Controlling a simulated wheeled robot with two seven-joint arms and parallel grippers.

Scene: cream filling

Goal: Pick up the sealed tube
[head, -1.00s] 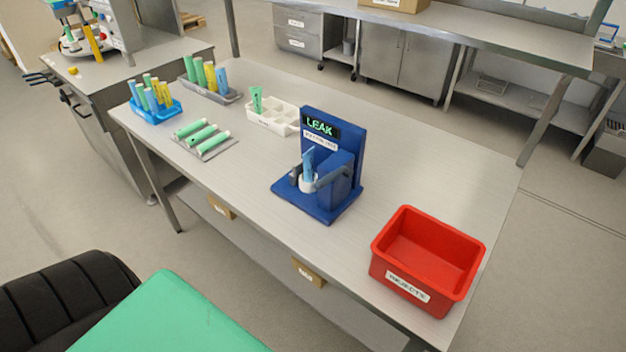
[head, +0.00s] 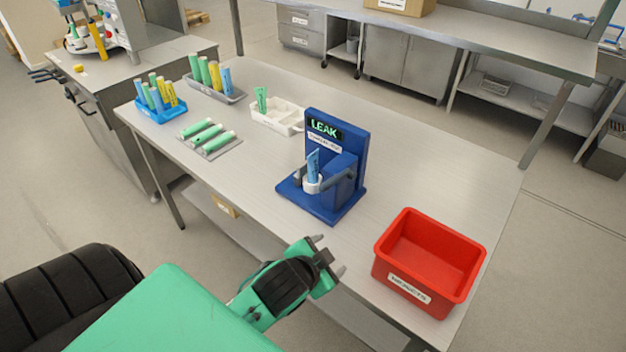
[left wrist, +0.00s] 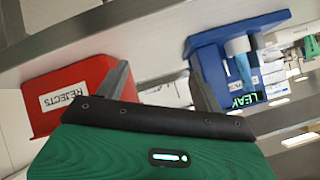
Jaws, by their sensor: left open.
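A blue tube (head: 313,166) stands upright, slightly tilted, in the white cup of the blue leak tester (head: 338,135), whose display reads LEAK. It also shows in the left wrist view (left wrist: 241,60), where the tester appears upside down. My left gripper (head: 331,254) is open and empty in front of the table edge, below and nearer than the tester, well apart from the tube. Its two fingers spread wide in the left wrist view (left wrist: 158,72). My right gripper is not in view.
A red REJECTS bin (head: 466,297) stands at the right front. At the back left are a blue rack (head: 172,113), a grey tray (head: 232,98) and a flat tray (head: 228,150) with tubes, and a white sectioned tray (head: 278,127) with one green tube. The table between tester and bin is clear.

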